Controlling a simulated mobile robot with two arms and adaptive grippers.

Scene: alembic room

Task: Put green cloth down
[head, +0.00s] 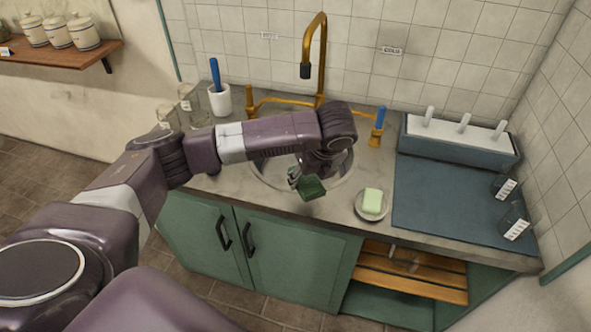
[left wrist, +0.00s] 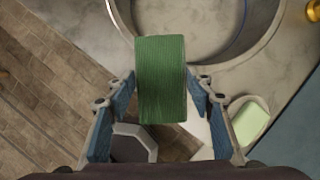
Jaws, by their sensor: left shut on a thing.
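The green cloth (head: 312,187) is a small dark green block-like piece with a ribbed face. My left gripper (head: 297,178) is shut on it and holds it over the front rim of the round sink (head: 345,172). In the left wrist view the cloth (left wrist: 161,80) sits between the two blue-padded fingers (left wrist: 163,100), with its far end over the sink edge. The frames do not show clearly how high it is above the counter (head: 325,207). My right gripper is not in view.
A dish with pale green soap (head: 373,201) stands right of the sink. A blue mat (head: 440,205) with small labelled glasses (head: 514,226) lies farther right. A gold faucet (head: 320,60) rises behind the sink. A white cup (head: 220,100) and glass jars (head: 190,105) stand at the left.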

